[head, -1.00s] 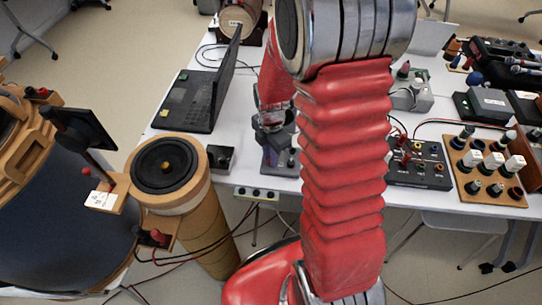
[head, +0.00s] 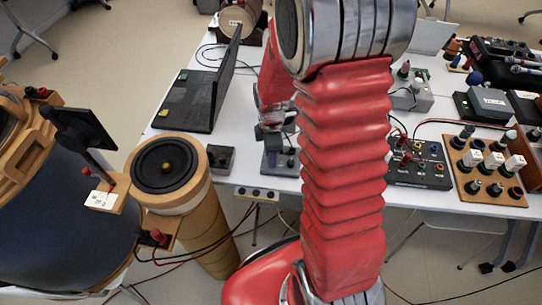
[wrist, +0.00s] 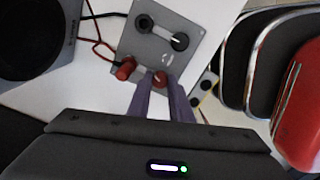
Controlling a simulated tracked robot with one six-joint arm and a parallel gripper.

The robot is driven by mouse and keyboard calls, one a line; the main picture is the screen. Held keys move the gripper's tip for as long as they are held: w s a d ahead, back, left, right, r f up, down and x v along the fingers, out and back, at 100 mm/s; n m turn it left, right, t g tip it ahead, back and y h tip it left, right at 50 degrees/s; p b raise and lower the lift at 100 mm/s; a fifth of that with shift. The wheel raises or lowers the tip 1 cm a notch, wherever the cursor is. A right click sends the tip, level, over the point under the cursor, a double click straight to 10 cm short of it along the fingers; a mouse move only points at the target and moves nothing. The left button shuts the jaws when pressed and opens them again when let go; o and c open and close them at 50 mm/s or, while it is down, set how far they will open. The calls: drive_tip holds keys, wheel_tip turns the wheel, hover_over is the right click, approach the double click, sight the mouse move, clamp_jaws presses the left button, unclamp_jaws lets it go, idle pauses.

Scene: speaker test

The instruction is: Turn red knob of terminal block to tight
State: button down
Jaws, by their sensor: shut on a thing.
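The terminal block is a grey plate (wrist: 163,38) in the upper middle of the wrist view. It carries two black posts joined by a bar, and two red knobs on its near edge. My gripper (wrist: 162,86), with purple fingers, is shut on the right red knob (wrist: 160,77), whose top shows between the fingertips. The left red knob (wrist: 125,68) stands free beside the fingers. In the head view my gripper (head: 272,138) is over a grey unit (head: 271,161) at the table's front edge. My red arm partly hides this area, and the knob cannot be made out there.
Red and black wires (wrist: 94,30) run left of the block, close to a dark speaker (wrist: 35,35). In the head view a laptop (head: 195,100) and a small black box (head: 221,158) lie to the left. A black panel (head: 420,165) with sockets stands right of my arm.

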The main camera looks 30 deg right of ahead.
drive_tip(key=m, duration=0.6)
drive_tip(key=shift+w, duration=0.1)
drive_tip(key=m, duration=0.6)
drive_tip(key=shift+m, duration=0.4)
drive_tip(key=m, duration=1.1)
drive_tip(key=shift+m, duration=0.4)
drive_tip(key=m, duration=1.1)
drive_tip(key=shift+m, duration=0.4)
drive_tip(key=m, duration=1.1)
drive_tip(key=shift+m, duration=0.4)
